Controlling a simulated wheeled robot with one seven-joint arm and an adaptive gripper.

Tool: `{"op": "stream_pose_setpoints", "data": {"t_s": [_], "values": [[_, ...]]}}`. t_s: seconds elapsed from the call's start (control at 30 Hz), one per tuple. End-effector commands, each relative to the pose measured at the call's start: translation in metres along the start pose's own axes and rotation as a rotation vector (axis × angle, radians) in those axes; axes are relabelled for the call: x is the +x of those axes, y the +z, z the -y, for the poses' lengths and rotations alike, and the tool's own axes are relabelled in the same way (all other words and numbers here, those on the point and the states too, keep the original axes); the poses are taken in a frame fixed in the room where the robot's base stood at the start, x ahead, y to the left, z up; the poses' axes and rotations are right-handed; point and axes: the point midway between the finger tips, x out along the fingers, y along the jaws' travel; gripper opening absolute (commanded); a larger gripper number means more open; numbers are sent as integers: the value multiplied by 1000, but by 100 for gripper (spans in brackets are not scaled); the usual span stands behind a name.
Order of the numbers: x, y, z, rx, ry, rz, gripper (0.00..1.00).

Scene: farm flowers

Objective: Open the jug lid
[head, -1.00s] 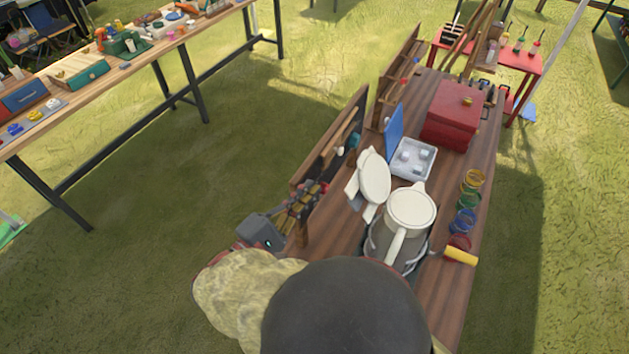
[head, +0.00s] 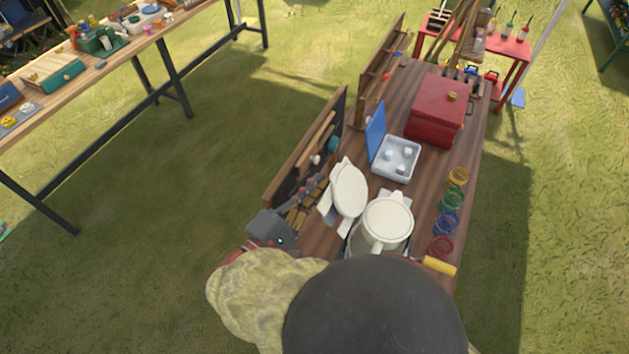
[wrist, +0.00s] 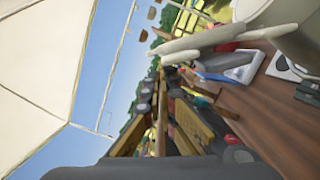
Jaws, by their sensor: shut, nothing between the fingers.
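The white jug (head: 388,222) stands upright on the wooden table, its handle toward me; my own body hides its lower part. A white oval plate, seemingly the jug lid (head: 349,190), stands raised and tilted at the jug's left side. In the wrist view the jug (wrist: 285,15) fills the upper right corner, and the lid (wrist: 225,38) shows nearly edge-on, jutting left. My gripper (head: 317,188) is shut and empty, just left of the lid, by the table's left edge. A small gap appears between them, but contact cannot be told for certain.
A dark wooden rack (head: 307,147) lines the table's left edge near my gripper. Beyond the jug are an open blue-lidded case (head: 397,158) and a red box (head: 437,110). Several coloured rings (head: 450,200) and a yellow cylinder (head: 440,266) lie at the right.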

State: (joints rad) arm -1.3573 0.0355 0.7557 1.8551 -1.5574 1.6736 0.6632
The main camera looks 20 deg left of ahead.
Motion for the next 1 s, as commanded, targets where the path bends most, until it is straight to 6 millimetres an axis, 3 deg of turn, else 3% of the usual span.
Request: {"op": "stream_pose_setpoints", "data": {"t_s": [0.23,0.63,1.0], "values": [[1,2,-1,21,-5,0,0],[6,28,-14,248,-52,1,0],[7,30,-15,262,-55,1,0]]}}
